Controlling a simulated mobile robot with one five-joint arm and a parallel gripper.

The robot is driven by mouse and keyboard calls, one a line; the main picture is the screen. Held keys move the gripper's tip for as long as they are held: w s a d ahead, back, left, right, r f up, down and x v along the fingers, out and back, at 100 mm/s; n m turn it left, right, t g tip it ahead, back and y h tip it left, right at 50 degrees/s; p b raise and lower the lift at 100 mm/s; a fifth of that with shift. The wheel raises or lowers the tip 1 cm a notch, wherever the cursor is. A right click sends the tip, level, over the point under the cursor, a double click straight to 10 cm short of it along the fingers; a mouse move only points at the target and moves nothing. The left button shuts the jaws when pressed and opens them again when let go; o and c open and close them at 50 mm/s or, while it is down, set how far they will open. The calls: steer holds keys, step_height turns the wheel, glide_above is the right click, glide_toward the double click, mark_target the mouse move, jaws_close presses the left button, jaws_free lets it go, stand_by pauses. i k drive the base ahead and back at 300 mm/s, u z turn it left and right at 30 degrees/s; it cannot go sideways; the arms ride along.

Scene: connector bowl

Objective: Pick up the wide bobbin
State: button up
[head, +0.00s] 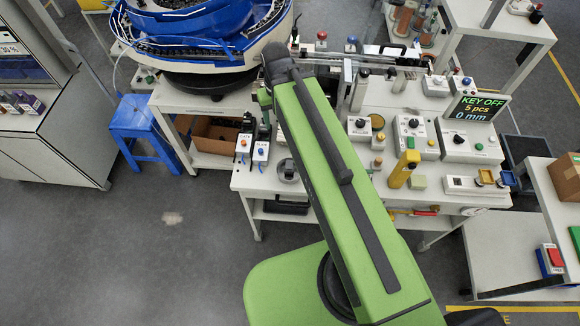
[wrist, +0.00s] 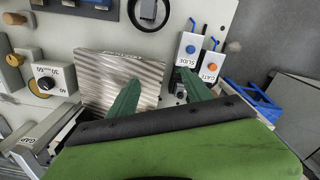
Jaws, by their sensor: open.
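I cannot tell for certain which thing is the wide bobbin. Reddish-brown, spool-like cylinders (head: 403,20) stand on the shelf at the upper right of the head view, too small to compare in width. My gripper (wrist: 160,86) shows two green fingers, apart, with nothing held between them. The left finger is in front of a ridged metal plate (wrist: 95,72); the right one is near the switch boxes.
The white bench (head: 335,185) carries switch boxes (head: 262,150), a yellow post (head: 403,168), a round grey piece (head: 287,171) and a display (head: 479,107). A blue bowl feeder (head: 200,30) stands at the back left. A blue stool (head: 140,125) and open floor lie left.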

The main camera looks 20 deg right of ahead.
mark_target(289, 166)
steer(key=z, duration=0.55)
steer(key=k, duration=1.3)
steer(key=u, duration=1.45)
steer(key=i, duration=1)
steer(key=u, duration=0.15)
